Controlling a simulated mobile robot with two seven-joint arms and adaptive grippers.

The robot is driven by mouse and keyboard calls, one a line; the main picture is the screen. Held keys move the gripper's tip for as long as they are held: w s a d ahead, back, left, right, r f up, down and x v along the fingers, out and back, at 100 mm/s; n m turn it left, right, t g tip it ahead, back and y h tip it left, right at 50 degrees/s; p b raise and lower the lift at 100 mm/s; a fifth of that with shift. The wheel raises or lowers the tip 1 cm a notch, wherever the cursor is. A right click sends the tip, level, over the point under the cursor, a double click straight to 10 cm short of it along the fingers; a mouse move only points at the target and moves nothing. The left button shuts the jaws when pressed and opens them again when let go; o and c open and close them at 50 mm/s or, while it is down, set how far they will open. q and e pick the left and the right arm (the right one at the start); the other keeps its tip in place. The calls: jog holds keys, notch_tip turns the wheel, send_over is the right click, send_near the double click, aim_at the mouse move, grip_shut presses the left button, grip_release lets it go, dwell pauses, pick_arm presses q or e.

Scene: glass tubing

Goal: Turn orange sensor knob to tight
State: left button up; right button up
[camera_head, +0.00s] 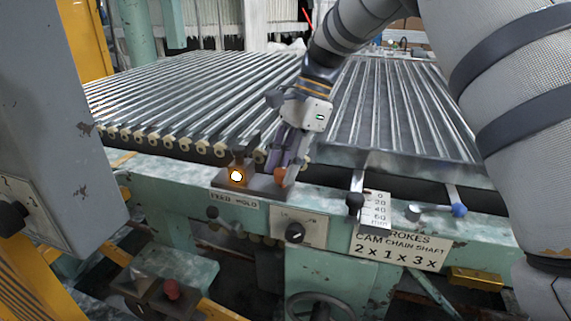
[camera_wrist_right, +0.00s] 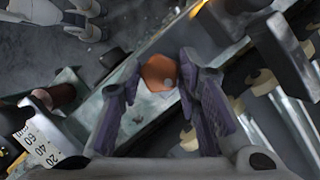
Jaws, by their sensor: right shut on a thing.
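The orange sensor knob (camera_head: 280,176) sits on a dark plate at the front edge of the green machine, just right of a small sensor block with a lit orange lamp (camera_head: 237,175). My right gripper (camera_head: 288,168) reaches down to it from behind. In the right wrist view, the knob (camera_wrist_right: 158,73) is between the fingertips of my right gripper (camera_wrist_right: 160,78), which is shut on it. The knob has a pale spot on its face. I cannot read any tight mark near it. My left gripper is not in view.
Metal rollers (camera_head: 200,95) lie behind the knob. To its right are a black-knobbed lever (camera_head: 355,201), a white scale (camera_head: 375,208) and a blue-knobbed lever (camera_head: 459,210). A black dial (camera_head: 295,232) is below. A grey cabinet (camera_head: 60,120) stands at left.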

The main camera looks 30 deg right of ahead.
jog(key=shift+s+f+m, duration=0.1)
jog(key=shift+f+m, duration=0.1)
jog(key=shift+m, duration=0.4)
jog(key=o, duration=1.1)
jog(key=shift+a, duration=0.1)
jog(key=shift+r, duration=0.1)
jog(key=shift+r, duration=0.1)
jog(key=v, duration=1.1)
jog(key=shift+s+d+r, duration=0.15)
jog(key=shift+d+r, duration=0.05)
jog(key=shift+r, duration=0.15)
